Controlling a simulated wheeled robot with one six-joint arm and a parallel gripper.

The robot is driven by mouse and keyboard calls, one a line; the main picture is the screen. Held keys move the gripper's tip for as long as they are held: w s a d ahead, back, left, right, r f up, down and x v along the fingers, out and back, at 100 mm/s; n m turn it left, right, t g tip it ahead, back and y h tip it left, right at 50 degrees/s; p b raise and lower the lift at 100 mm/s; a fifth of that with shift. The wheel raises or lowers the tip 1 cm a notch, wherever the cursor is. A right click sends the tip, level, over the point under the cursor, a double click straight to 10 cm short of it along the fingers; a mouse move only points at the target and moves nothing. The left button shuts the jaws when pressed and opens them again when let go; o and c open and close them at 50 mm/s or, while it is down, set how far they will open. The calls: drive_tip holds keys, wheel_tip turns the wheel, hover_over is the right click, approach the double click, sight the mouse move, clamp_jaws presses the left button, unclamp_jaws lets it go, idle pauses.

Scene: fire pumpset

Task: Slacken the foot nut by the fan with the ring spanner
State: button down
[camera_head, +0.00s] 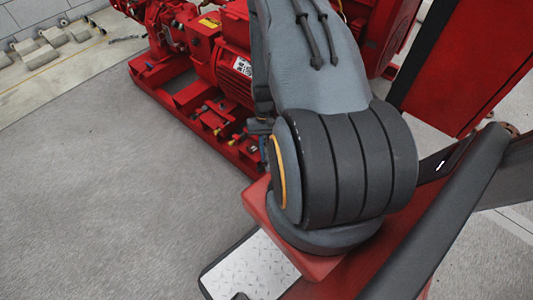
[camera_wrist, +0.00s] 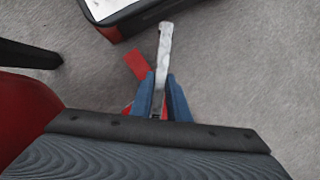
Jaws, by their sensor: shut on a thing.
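The ring spanner (camera_wrist: 164,48) is a long grey metal bar in the wrist view. My gripper (camera_wrist: 162,78) has blue fingers closed on it from both sides. The spanner sticks out past the fingertips, over grey floor. The red motor (camera_head: 236,70) of the pumpset stands at the top of the head view. Small brass-coloured fittings (camera_head: 216,131) show along its foot, too small to tell which is the foot nut. My arm covers the motor's right end, so the fan end is hidden. The wrist view shows no nut.
A red base frame (camera_head: 178,112) runs under the motor and pump. A large red cabinet (camera_head: 463,70) stands at the right. Pale blocks (camera_head: 40,47) lie by the wall at the upper left. The grey floor (camera_head: 90,190) left of the pumpset is clear.

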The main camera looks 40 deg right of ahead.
drive_tip(key=shift+f+b, duration=0.7)
drive_tip(key=shift+f, duration=0.6)
drive_tip(key=shift+w+a+m, duration=0.25)
drive_tip(key=shift+a+m, duration=0.05)
idle(0.6)
drive_tip(key=shift+r, duration=0.1)
drive_tip(key=shift+r+p, duration=1.8)
drive_tip(key=shift+r, duration=0.65)
